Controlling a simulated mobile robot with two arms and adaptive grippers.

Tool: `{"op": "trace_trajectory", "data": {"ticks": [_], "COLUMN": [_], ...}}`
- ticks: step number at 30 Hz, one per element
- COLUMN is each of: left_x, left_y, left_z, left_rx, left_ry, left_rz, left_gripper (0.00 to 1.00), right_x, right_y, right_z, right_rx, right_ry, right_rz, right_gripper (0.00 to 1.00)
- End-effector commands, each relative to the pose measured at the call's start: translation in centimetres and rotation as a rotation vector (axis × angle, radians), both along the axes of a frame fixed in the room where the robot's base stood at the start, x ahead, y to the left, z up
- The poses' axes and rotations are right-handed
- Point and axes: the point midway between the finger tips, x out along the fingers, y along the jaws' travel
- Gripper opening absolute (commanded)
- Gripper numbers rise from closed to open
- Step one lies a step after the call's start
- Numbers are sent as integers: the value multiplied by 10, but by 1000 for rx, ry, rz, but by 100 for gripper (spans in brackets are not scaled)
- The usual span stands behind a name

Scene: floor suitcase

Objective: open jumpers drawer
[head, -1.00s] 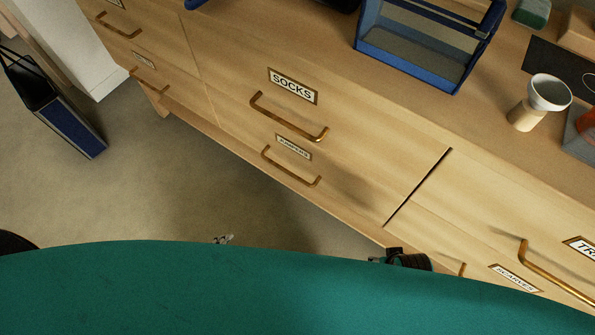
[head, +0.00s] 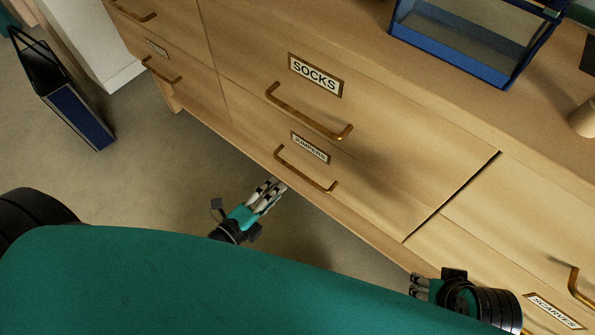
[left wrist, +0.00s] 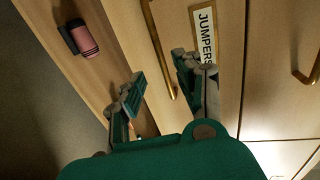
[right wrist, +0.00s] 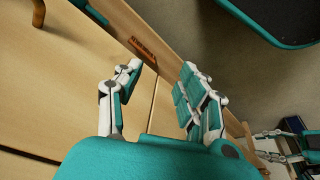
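The jumpers drawer (head: 375,205) looks shut, flush below the socks drawer (head: 400,135). Its label (head: 310,147) sits above a curved brass handle (head: 305,172). My left gripper (head: 272,190) is just below and left of this handle in the head view. In the left wrist view the left gripper (left wrist: 158,78) is open, and the brass handle (left wrist: 160,50) shows between its fingertips, beside the JUMPERS label (left wrist: 206,35). I cannot tell whether they touch. My right gripper (head: 416,285) is open and empty near the dresser's lower edge; its spread fingers show in the right wrist view (right wrist: 160,75).
The scarves drawer label (head: 553,311) is at the lower right. A blue-framed glass case (head: 460,45) stands on the dresser top. A blue and black bag (head: 75,105) stands on the floor at left. A pink and dark object (left wrist: 80,38) shows in the left wrist view. Floor before the dresser is clear.

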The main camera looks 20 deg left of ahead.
Motion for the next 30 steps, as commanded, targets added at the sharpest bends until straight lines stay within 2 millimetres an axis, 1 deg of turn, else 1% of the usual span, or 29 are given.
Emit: {"op": "trace_trajectory", "data": {"ticks": [1,2,3,6,9,12,18,27,30], "left_x": [12,19,27,46,63,75,88,89,89], "left_y": [-4,-6,-9,-16,-23,-27,-32,-33,-32], "left_z": [-3,-5,-6,-11,-15,-17,-20,-20,-20], "left_rx": [0,0,-1,0,-1,-1,-1,0,0], "left_ry": [-5,-4,-5,-4,-2,-1,0,1,1], "left_rz": [-1,-1,0,0,0,1,0,1,1], "left_gripper": [34,34,34,34,34,34,34,34,21], "right_x": [0,3,12,29,46,60,73,75,75], "right_y": [0,1,3,8,14,18,23,24,24], "right_z": [-4,-5,-3,0,6,11,19,20,20], "right_rx": [0,3,11,27,45,60,75,77,77], "right_ry": [0,-13,-52,-132,-218,-286,-361,-372,-371], "right_rz": [0,1,5,10,18,23,29,30,30], "right_gripper": [40,40,40,40,40,40,40,40,40]}}
